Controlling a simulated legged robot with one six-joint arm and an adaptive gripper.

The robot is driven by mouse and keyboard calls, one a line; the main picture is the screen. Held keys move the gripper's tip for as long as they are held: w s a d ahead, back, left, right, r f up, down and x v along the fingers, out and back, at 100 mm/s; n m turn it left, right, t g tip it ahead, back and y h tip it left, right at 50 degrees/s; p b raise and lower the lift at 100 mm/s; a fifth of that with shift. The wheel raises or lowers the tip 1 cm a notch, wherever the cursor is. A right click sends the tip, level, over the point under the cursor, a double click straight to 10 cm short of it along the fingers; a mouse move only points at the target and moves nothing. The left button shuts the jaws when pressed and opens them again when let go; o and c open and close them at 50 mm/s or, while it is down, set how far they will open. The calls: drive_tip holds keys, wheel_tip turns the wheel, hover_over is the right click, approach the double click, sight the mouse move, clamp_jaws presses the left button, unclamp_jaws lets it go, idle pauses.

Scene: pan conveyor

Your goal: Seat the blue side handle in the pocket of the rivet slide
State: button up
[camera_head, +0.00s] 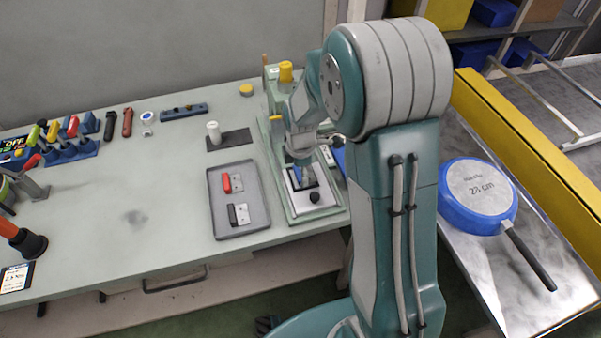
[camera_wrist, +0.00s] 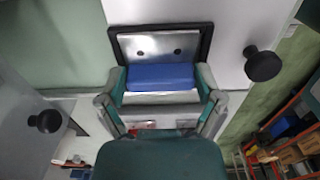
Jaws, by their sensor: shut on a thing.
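The blue side handle (camera_wrist: 160,77) is between the two fingers of my gripper (camera_wrist: 161,83) in the wrist view. Its bare metal plate with two dark holes lies toward the top of that view. A black frame, the pocket (camera_wrist: 209,42), surrounds the plate on three sides; I cannot tell whether the plate is down inside it or just above. The rivet slide (camera_head: 325,200) is a silver plate with a black knob (camera_head: 314,197) in the head view. There my gripper (camera_head: 302,158) is over the slide, and the wrist partly hides handle and pocket.
A grey tray (camera_head: 246,228) left of the slide holds a red handle (camera_head: 227,183) and a black handle (camera_head: 233,214). A blue pan (camera_head: 478,196) lies on the right-hand conveyor. Yellow-topped press parts (camera_head: 286,72) stand behind my wrist. The bench's middle left is clear.

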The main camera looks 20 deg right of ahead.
drive_tip(key=shift+r, duration=0.1)
drive_tip(key=shift+r, duration=0.25)
wheel_tip(320, 180, up, 2)
drive_tip(key=shift+r, duration=0.25)
drive_tip(key=s+r, duration=1)
drive_tip(key=s, duration=0.4)
drive_tip(key=y, duration=0.2)
hover_over(299, 173)
wheel_tip(299, 173, down, 6)
drive_tip(key=shift+f, duration=0.25)
drive_tip(key=shift+w+f, duration=0.1)
drive_tip(key=shift+f, duration=2.45)
drive_tip(key=shift+f, duration=0.95)
